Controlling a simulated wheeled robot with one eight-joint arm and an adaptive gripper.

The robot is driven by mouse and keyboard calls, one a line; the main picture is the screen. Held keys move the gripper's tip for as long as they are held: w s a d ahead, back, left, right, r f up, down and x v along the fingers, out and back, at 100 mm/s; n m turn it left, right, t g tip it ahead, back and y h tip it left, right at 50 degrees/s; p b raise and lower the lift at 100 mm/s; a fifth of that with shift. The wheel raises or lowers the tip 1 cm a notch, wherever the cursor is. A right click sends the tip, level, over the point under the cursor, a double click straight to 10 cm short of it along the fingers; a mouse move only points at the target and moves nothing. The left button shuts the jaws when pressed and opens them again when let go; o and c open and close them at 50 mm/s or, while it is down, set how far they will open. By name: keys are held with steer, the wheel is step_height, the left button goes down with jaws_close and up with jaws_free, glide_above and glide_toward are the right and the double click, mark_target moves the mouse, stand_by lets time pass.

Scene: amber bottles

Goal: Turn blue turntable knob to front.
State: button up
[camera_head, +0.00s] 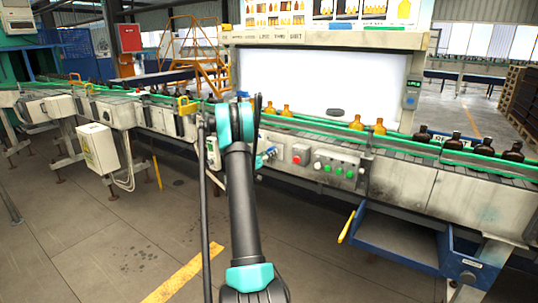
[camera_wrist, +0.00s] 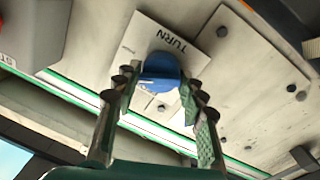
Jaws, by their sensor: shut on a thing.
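The blue knob (camera_wrist: 160,68) sits on a pale plate marked TURN (camera_wrist: 172,38) in the wrist view. My gripper (camera_wrist: 158,86) has one ridged finger on each side of it, shut on the knob. The fingers hide part of its sides, and its exact turned angle is hard to tell. In the head view the knob (camera_head: 271,152) shows small and blue on the front of the conveyor, just right of my arm. My arm hides most of the gripper there.
Right of the knob is a red button (camera_head: 299,159), then a panel of green and white buttons (camera_head: 337,168). Amber bottles (camera_head: 357,122) and dark bottles (camera_head: 453,140) stand on the conveyor. An open blue drawer (camera_head: 400,240) juts out below right. The floor at front left is clear.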

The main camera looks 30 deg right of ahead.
steer(key=n+t, duration=0.1)
steer(key=n, duration=1.2)
steer(key=shift+a+f+t, duration=0.1)
steer(key=shift+f+t, duration=0.05)
steer(key=shift+t, duration=0.25)
steer(key=o, duration=0.9)
steer(key=shift+o, duration=1.1)
steer(key=v, duration=1.2)
